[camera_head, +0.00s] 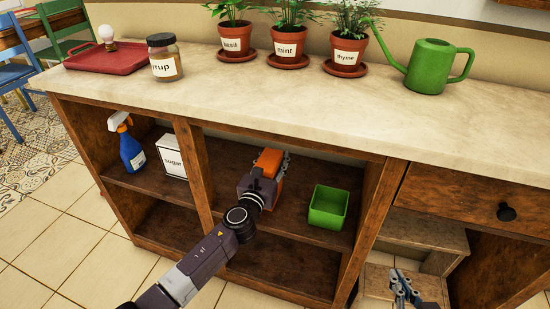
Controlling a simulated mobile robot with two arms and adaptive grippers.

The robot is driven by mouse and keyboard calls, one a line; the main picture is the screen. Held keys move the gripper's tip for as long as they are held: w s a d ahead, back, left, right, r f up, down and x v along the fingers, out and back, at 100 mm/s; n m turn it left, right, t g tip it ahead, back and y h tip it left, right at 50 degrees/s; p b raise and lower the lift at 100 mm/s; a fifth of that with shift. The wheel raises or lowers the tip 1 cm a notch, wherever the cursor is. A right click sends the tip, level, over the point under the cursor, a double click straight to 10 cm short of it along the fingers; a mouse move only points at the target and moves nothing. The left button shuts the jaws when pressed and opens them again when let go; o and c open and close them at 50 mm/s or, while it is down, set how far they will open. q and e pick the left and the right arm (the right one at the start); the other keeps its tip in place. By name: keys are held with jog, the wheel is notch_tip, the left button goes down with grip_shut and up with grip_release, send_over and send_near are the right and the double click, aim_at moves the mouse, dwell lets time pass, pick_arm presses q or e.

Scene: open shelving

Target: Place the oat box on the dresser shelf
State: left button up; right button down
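An orange box (268,158), seemingly the oat box, is in the middle compartment of the dresser shelf (225,160). No label on it is readable, and its lower part is hidden behind my gripper. My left gripper (279,163) reaches into this compartment from the front. One finger lies close along the box's right side; the other is hidden. It looks shut on the box. Whether the box touches the shelf board is hidden. My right gripper (400,280) is low at the lower right, in front of the dresser, away from the box. It looks open and empty.
A green bin (328,207) stands right of the box. A sugar box (172,156) and blue spray bottle (130,148) are in the left compartment.

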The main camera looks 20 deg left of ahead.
aim_at(268, 170)
pick_arm(q)
jog(key=o, duration=0.4)
jog(key=shift+c, duration=0.2)
jog(key=shift+r, duration=0.1)
pick_arm(e)
jog(key=shift+s+f, duration=0.1)
pick_arm(q)
jog(key=s+p, duration=0.1)
jog(key=s, duration=0.4)
jog(key=shift+s+a, duration=0.1)
jog(key=shift+s, duration=0.3)
jog(key=s, duration=0.6)
jog(key=shift+s+p, duration=0.15)
jog(key=shift+p, duration=0.25)
pick_arm(e)
jog(key=s+d+f+g+h, duration=0.1)
jog(key=s+d+f+g, duration=0.2)
jog(key=s+f+g, duration=0.2)
jog(key=s+f, duration=0.1)
jog(key=s, duration=0.1)
jog(key=shift+s+f, duration=0.35)
jog(key=shift+s, duration=0.05)
